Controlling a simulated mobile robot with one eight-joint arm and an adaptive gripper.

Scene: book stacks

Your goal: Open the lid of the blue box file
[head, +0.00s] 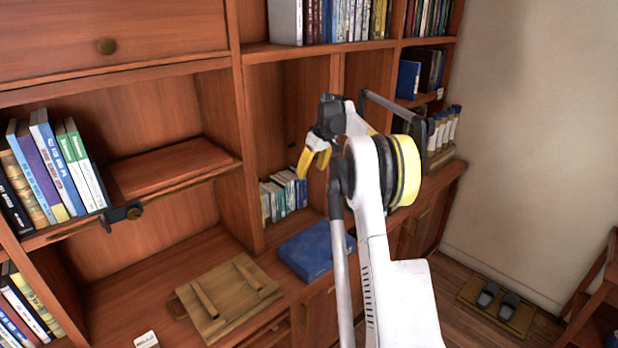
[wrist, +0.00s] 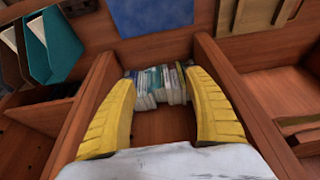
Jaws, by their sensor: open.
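The blue box file (head: 308,253) lies flat on the wooden ledge in the head view, its lid closed. My arm hides part of its right side. My gripper (head: 314,160) is above the box file and apart from it, in front of an upper compartment. Its yellow fingers point down. In the wrist view my gripper (wrist: 160,112) is open and empty, with its fingers spread on either side. A blue flat surface (wrist: 155,14) shows at the top of that view; I cannot tell whether it is the box file.
A wooden book stand (head: 228,297) lies on the ledge left of the box file. Small books (head: 284,196) stand in the compartment behind it. Upright shelf dividers (head: 247,150) flank this space. A black metal fitting (head: 122,214) sticks out from the left shelf edge.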

